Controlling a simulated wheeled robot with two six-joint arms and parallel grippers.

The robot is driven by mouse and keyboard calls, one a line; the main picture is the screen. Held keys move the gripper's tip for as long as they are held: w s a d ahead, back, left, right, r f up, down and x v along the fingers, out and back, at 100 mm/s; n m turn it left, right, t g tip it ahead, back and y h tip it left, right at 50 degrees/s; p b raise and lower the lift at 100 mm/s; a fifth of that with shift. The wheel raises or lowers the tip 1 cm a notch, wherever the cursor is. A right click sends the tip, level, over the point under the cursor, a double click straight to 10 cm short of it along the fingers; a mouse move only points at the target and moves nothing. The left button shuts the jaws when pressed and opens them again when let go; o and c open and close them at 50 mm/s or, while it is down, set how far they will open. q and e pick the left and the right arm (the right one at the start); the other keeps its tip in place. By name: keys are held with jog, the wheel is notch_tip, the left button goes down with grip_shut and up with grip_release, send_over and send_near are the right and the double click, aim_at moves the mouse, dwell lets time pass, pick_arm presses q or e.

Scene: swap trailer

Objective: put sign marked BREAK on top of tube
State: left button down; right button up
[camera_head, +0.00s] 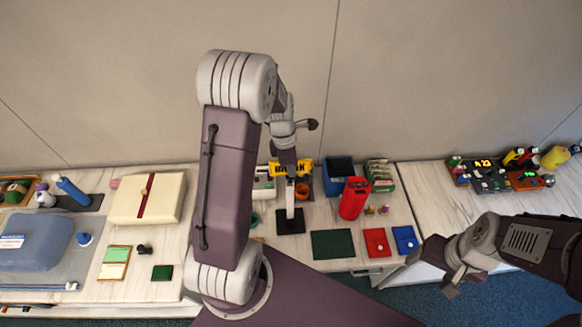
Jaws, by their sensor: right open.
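My left arm reaches over the table in the middle, and its gripper (287,158) points down, right at a yellow object (304,168). I cannot read any marking on it, nor tell whether the fingers hold it. Below it a pale upright post (290,198) stands on a black square base (290,221). A red cylinder (354,198) stands to the right of the post. I cannot tell for sure which thing is the tube, and no BREAK lettering is legible. My right gripper (452,280) is open and empty, low at the right, in front of the table edge.
A blue bin (339,170) and green stacked items (380,173) stand behind the red cylinder. A dark green mat (333,244), a red pouch (377,242) and a blue pouch (405,238) lie in front. A cream box (147,198) is left. My left arm hides part of the table.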

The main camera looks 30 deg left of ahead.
pick_arm(q)
jog(key=shift+f, duration=0.35)
dwell(0.5)
jog(key=shift+f, duration=0.15)
jog(key=shift+f, duration=0.35)
jog(key=shift+f, duration=0.2)
dwell(0.4)
jog(key=shift+f+b, duration=0.4)
jog(key=shift+f, duration=0.15)
jog(key=shift+f, duration=0.3)
jog(key=shift+f, duration=0.3)
dwell(0.6)
